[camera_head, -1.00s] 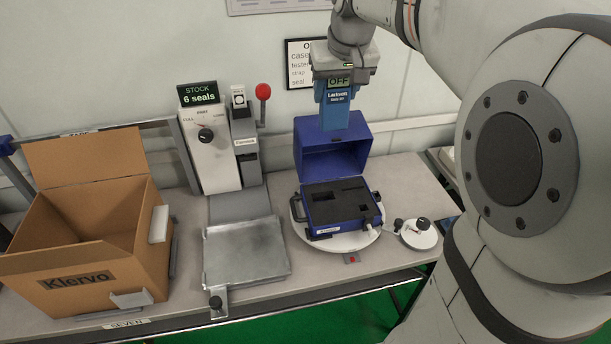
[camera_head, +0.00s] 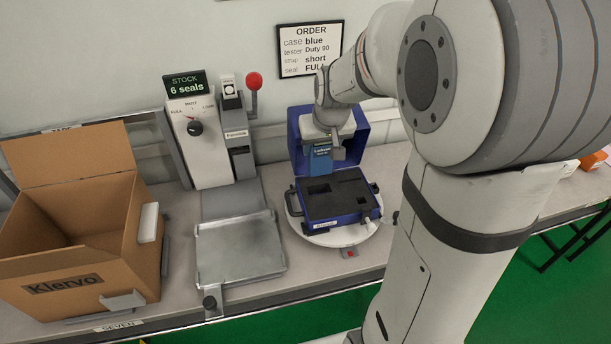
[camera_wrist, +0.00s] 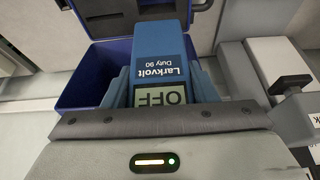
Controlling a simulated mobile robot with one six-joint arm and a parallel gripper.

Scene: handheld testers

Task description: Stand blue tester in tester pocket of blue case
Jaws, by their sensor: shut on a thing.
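The blue tester (camera_head: 321,159), marked Larkvolt Duty 90 with a display reading OFF, is held roughly upright in my gripper (camera_head: 322,150). It also shows in the wrist view (camera_wrist: 160,58), between my gripper's blue-grey fingers (camera_wrist: 162,85). The blue case (camera_head: 345,222) stands with its lid (camera_head: 361,130) raised behind it. Its black foam has a larger cutout (camera_head: 318,188) at left and smaller ones at right. The tester is in front of the lid, near the foam's back left. Its lower end's exact height over the foam cannot be told.
The case sits on a round white turntable (camera_head: 318,238). A metal tray (camera_head: 240,250), a seal press with a red-knobbed lever (camera_head: 254,82) and an open cardboard box (camera_head: 70,262) stand to the left. An order sign (camera_head: 310,51) reads case blue, tester Duty 90.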

